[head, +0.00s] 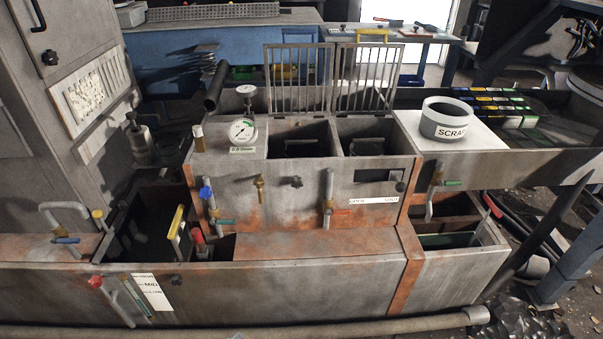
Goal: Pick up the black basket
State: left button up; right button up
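No separate black basket stands out clearly. The darkest basket-like shape is a black open-topped bin (146,222) sunk in the lower left of the grey machine, with a yellow-edged handle (177,222) at its right side. I cannot tell whether it lifts out or is part of the machine. Two dark openings (299,146) in the machine's upper box hold shadowed shapes that I cannot make out. Neither of my grippers is in view.
Two barred grates (298,76) stand upright behind the upper box. A round grey container marked SCRA (446,117) sits on a white surface at the right. A long pipe (270,330) runs along the bottom.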

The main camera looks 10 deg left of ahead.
aim_at(293, 149)
jog(key=z, duration=0.9)
jog(key=i, duration=0.55)
jog(key=u, duration=0.1)
